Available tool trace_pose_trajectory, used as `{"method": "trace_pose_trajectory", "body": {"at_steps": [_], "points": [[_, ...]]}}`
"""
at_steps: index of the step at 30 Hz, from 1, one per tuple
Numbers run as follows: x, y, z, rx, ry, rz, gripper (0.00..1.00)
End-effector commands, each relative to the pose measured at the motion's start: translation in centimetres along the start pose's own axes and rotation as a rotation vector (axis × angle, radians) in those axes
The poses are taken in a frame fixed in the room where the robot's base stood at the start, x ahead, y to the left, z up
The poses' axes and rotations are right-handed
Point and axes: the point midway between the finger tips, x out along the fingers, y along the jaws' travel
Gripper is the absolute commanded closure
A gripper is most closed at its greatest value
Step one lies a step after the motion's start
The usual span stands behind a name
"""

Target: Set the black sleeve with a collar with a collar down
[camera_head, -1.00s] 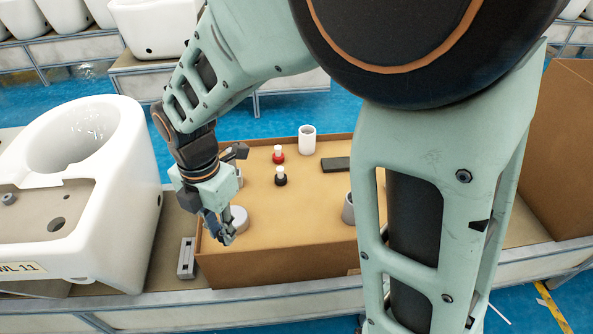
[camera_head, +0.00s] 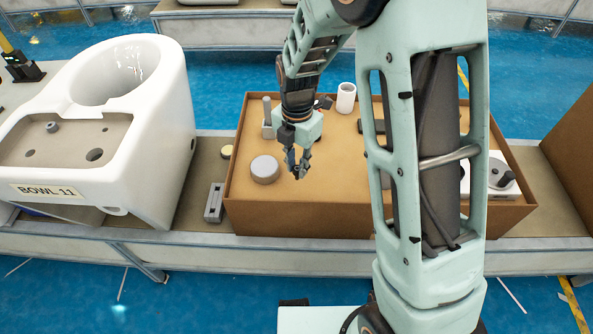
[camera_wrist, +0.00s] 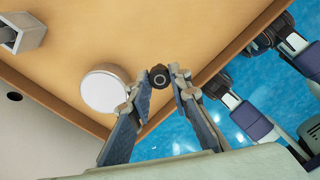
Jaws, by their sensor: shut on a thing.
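My gripper (camera_head: 297,172) is over the left part of the cardboard box (camera_head: 340,222), to the right of a grey round disc (camera_head: 265,168). In the wrist view my fingertips (camera_wrist: 161,80) are closed around the small black sleeve with a collar (camera_wrist: 158,76), its round end and central hole showing. In the head view the sleeve is a small dark spot (camera_head: 298,173) at the fingertips. I cannot tell its exact height above the box's surface. The disc also shows in the wrist view (camera_wrist: 104,88), left of the fingers and apart from them.
A white cup (camera_head: 346,98) stands at the box's back. A grey holder with a post (camera_head: 267,118) is at its back left. My arm hides the box's middle right.

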Motion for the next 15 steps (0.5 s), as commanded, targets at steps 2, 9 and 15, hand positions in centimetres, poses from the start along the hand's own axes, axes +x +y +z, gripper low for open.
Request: {"method": "trace_pose_trajectory", "body": {"at_steps": [2, 9, 15], "points": [[1.6, -0.1, -0.3, -0.002, 0.004, -0.004, 1.00], [2.5, 0.0, -0.2, -0.001, 0.001, 0.000, 1.00], [2.9, 0.0, -0.2, -0.001, 0.002, -0.001, 1.00]]}}
